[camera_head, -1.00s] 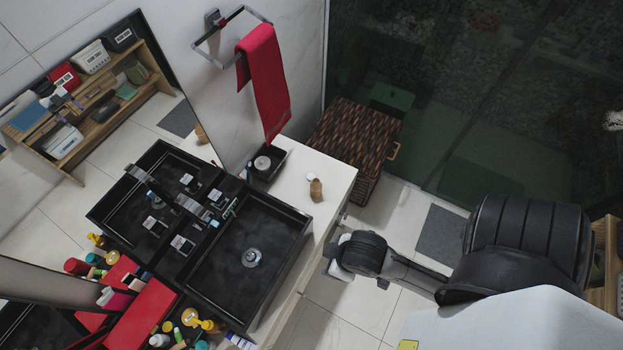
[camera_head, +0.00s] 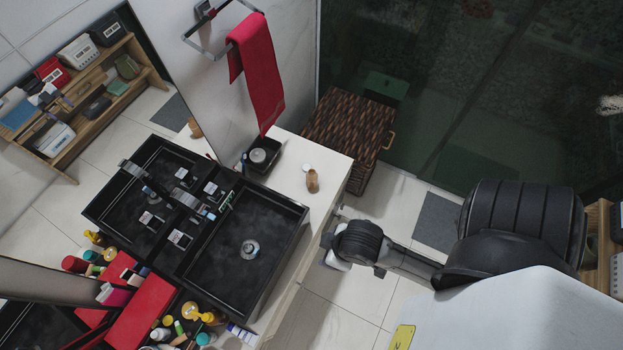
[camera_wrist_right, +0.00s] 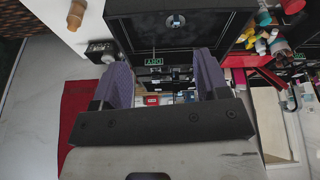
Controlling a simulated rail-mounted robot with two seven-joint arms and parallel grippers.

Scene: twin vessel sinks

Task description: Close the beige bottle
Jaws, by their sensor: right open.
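The beige bottle (camera_head: 312,182) stands on the white counter to the right of the right-hand black sink. A small pale round piece (camera_head: 306,168), which looks like a cap, lies by the bottle; I cannot tell if they touch. My right gripper (camera_head: 334,254) is beyond the counter's front edge, apart from the bottle. In the right wrist view my right gripper (camera_wrist_right: 160,65) is open and empty. My left gripper is not in view.
Two black vessel sinks (camera_head: 292,203) fill much of the counter. Several bottles and a red box (camera_head: 142,312) crowd the left. Counter around the bottle is bare.

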